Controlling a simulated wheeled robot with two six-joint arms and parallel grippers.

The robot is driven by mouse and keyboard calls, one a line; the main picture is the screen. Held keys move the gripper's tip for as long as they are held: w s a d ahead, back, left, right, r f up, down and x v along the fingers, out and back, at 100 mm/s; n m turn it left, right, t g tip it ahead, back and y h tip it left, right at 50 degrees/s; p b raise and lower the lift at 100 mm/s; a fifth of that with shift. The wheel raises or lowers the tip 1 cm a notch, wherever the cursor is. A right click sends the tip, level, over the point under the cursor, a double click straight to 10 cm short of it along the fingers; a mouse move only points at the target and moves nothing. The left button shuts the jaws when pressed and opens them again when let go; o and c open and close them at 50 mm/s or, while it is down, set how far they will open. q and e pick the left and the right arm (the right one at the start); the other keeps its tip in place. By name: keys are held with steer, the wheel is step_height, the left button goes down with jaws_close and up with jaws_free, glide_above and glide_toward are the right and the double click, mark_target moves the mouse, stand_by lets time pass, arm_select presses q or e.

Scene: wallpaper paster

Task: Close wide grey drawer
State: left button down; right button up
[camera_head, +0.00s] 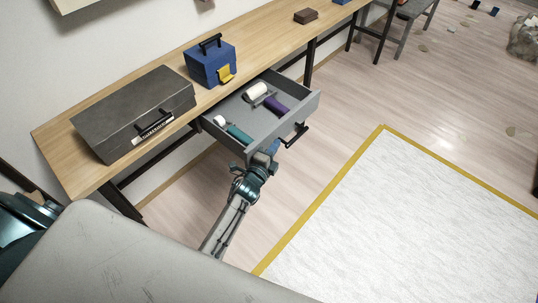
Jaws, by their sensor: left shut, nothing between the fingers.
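The wide grey drawer (247,108) is pulled out from under the wooden table. Its black handle (294,136) sits on the front panel, which faces the lower right. Several rollers or tools lie inside, among them a white one (258,92), a purple one (276,104) and a teal one (238,134). My left gripper (270,149) is shut and empty at the lower part of the drawer front, left of the handle. Whether it touches the panel cannot be told. My right gripper is not in view.
On the table (160,62) stand a dark grey toolbox (135,112), a blue box (211,65) with a yellow latch and a small brown block (306,16). A white sheet with a yellow border (410,220) lies on the floor. A dark chair (392,25) stands at the back.

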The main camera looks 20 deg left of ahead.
mark_target(228, 118)
arm_select(q)
steer(key=shift+w+d, duration=0.1)
steer(key=shift+w, duration=0.55)
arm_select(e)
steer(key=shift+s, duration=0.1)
